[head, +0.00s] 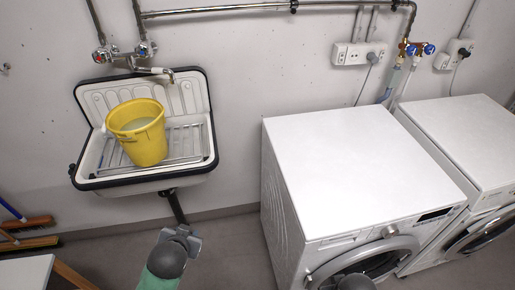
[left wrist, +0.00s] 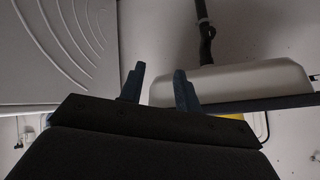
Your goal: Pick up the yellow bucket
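The yellow bucket (head: 141,132) stands on a metal rack in the white, dark-rimmed sink (head: 87,158), tilted slightly, with a pale content at its top. My left arm comes up from the bottom of the head view and ends near the floor below and in front of the sink, apart from the bucket. In the left wrist view my left gripper (left wrist: 160,69) has its two dark fingers apart with nothing between them. The sink underside (left wrist: 245,80) is close by, and a sliver of yellow (left wrist: 235,117), likely the bucket, shows past it.
A white washing machine (head: 340,165) stands right of the sink, with a second one (head: 465,140) beyond it. Taps (head: 125,52) and a spout hang over the sink's back. Brooms (head: 30,242) lie at lower left.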

